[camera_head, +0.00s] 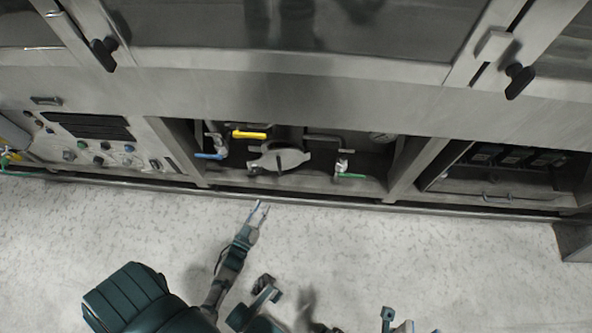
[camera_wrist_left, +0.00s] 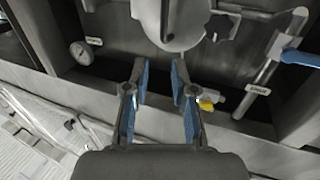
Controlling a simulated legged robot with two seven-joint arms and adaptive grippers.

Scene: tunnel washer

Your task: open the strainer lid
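The strainer lid (camera_head: 280,160) is a grey rounded plate with side lugs, low in the open middle bay of the washer. In the left wrist view, part of the round grey lid (camera_wrist_left: 178,22) shows at the top, beyond my fingertips. My left gripper (camera_head: 261,208) is in front of the bay, below the lid in the head view and apart from it. In the left wrist view its two blue-padded fingers (camera_wrist_left: 159,85) are spread, with nothing between them. Parts of my right arm show at the bottom edge of the head view; its finger state is unclear.
Around the lid are a yellow handle (camera_head: 250,134), a blue handle (camera_head: 209,156), a green handle (camera_head: 351,176) and a gauge (camera_head: 380,137). The bay's front sill (camera_head: 300,198) runs below. A control panel (camera_head: 100,145) is at left. The pale floor (camera_head: 430,260) is clear.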

